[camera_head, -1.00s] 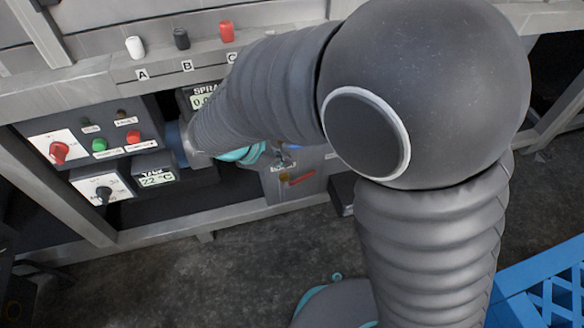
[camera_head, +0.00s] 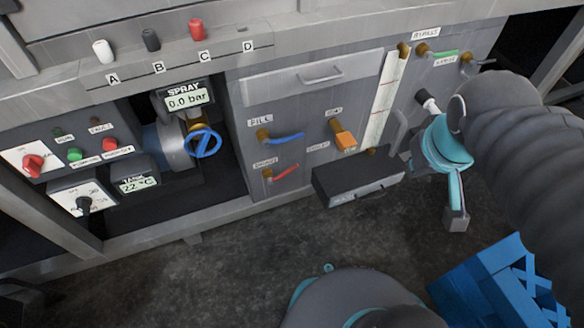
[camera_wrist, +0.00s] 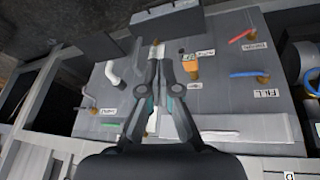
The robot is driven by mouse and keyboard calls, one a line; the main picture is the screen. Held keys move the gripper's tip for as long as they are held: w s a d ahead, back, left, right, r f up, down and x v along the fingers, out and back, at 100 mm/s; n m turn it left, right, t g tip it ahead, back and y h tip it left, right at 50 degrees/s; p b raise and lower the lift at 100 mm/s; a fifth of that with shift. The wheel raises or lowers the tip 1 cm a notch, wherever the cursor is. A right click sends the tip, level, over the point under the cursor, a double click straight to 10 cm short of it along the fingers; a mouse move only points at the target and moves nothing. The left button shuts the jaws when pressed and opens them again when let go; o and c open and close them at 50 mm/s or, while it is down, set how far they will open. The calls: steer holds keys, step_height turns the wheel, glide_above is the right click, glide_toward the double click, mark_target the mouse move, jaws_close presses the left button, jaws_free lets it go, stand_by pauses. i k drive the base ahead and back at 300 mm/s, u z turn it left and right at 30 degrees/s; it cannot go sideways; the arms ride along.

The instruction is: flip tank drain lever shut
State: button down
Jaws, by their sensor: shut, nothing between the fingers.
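The likely drain lever is the red-handled lever (camera_head: 284,172) low on the grey panel, below the blue lever; its small label is hard to read. Its handle reaches right from a brass pivot, tilted slightly up. In the wrist view the red handle (camera_wrist: 241,36) shows at upper right, beside a label. My gripper (camera_head: 456,215) is at the right of the head view, well right of the red lever, fingers pointing down. In the wrist view my gripper (camera_wrist: 170,50) has its fingers together and empty, apart from the red lever.
A blue FILL lever (camera_head: 286,138) sits just above the red one. An orange handle (camera_head: 345,139), a pale gauge strip (camera_head: 385,100) and a dark box (camera_head: 355,180) lie between it and my gripper. A blue crate (camera_head: 490,290) stands lower right.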

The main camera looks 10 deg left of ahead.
mark_target(271, 181)
steer(key=z, duration=0.8)
steer(key=k, duration=0.85)
steer(key=u, duration=0.7)
